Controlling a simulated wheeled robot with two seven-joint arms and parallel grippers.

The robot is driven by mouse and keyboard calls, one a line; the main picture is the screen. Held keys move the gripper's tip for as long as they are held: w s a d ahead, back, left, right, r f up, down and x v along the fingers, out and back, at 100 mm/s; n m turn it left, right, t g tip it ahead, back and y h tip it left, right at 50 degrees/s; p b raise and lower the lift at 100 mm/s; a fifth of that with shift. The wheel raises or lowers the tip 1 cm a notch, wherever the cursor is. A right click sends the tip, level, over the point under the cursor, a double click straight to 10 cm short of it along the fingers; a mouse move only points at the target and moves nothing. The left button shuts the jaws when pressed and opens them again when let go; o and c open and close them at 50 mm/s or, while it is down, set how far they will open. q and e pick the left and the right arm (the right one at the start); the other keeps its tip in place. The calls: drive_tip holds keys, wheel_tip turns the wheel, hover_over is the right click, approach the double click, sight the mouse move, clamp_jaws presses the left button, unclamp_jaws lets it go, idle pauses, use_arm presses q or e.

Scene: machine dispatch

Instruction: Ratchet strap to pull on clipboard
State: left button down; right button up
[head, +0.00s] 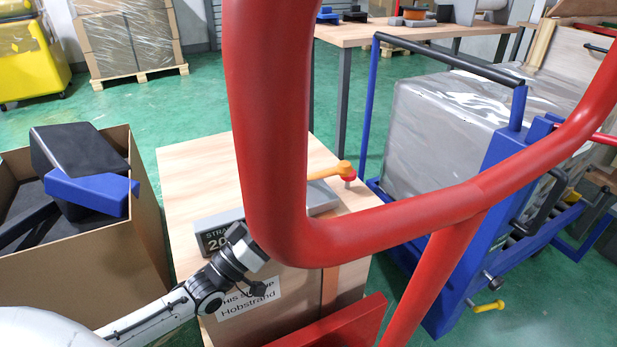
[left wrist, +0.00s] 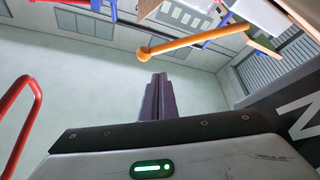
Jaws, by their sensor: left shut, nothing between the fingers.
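A wooden crate (head: 185,170) stands in the middle of the head view. A grey block with a dark "STRA… 20…" plate (head: 216,241) sits at the crate's front edge. My left gripper (head: 245,255) is by this plate, partly behind a red tube. Its fingers (left wrist: 157,97) are shut and empty, apart from the handle. I cannot make out a clipboard. My right gripper is not in view.
A thick red tube frame (head: 262,130) crosses the foreground and hides part of the crate. An open cardboard box (head: 150,225) with black and blue items stands left. A blue cart (head: 470,240) with a wrapped load (head: 440,140) stands right. A table (head: 345,35) is behind.

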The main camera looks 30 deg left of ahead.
use_arm(q)
drive_tip(key=shift+s+a+f, duration=0.2)
drive_tip(key=shift+s+f, duration=0.1)
drive_tip(key=shift+s, duration=0.35)
drive_tip(key=s+d+f+m+g+y, duration=0.1)
drive_tip(key=s+d+f+m+g, duration=0.15)
drive_tip(key=d+f+g, duration=0.35)
drive_tip(key=s+d+f+m+g+y, duration=0.1)
drive_tip(key=s+d+f+g+y, duration=0.25)
drive_tip(key=f, duration=0.55)
drive_tip(key=s+f+m+g+y, duration=0.15)
drive_tip(key=s+f+g, duration=0.25)
drive_tip(key=s+g, duration=0.9)
drive_tip(key=d+f+t+h, duration=0.3)
drive_tip(key=d+f+t, duration=0.2)
drive_tip(key=d+t, duration=0.35)
wheel_tip(320, 180, up, 9)
drive_tip(key=a+p, duration=0.1)
drive_tip(key=p, duration=1.3)
drive_tip(key=shift+w+a+r+m+p, duration=0.2)
drive_tip(key=shift+a+m+p, duration=0.2)
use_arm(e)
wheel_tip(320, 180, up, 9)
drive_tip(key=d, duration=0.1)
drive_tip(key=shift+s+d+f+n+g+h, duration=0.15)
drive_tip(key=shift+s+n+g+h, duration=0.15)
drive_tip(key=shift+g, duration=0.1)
